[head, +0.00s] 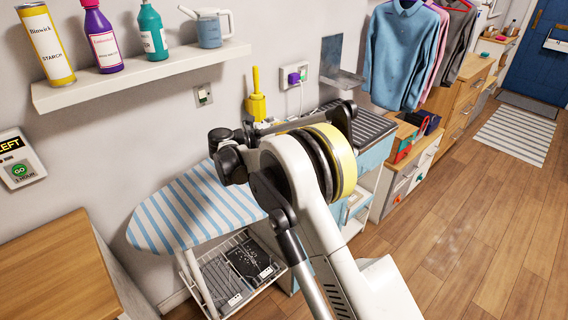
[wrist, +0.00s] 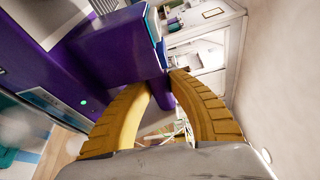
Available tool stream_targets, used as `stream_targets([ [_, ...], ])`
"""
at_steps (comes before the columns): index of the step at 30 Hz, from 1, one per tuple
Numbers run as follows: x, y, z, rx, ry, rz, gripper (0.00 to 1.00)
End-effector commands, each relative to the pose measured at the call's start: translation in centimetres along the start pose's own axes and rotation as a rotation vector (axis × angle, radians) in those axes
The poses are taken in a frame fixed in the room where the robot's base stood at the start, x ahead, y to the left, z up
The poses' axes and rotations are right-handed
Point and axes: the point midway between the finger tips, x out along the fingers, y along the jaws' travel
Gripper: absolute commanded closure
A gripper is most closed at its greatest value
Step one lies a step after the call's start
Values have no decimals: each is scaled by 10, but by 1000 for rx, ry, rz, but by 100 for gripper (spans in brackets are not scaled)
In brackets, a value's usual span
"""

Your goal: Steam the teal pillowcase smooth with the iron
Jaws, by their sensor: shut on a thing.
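My gripper (wrist: 170,80) shows in the wrist view with two curved yellow fingers shut on a purple thing (wrist: 120,48). That thing is seen very close. It has a boxy purple body with pale panels and a small green dot, but I cannot tell whether it is the iron. In the head view my arm hides the gripper and what it holds. The striped ironing board (head: 180,215) is partly behind my arm, and its visible end is bare. A teal patch (wrist: 12,135) at the wrist view's left edge may be the pillowcase; I cannot tell.
A wall shelf (head: 150,75) holds several bottles and a watering can. A purple plug (head: 294,78) sits in a wall socket. A wire rack (head: 225,275) stands below the board. Clothes (head: 405,50) hang at the back right.

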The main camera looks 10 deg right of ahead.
Motion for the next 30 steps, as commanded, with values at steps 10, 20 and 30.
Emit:
stream_targets([
  [10,44,-9,20,2,1,-3,100],
  [20,85,-16,38,2,1,-3,100],
  [30,102,-18,46,1,0,-3,100],
])
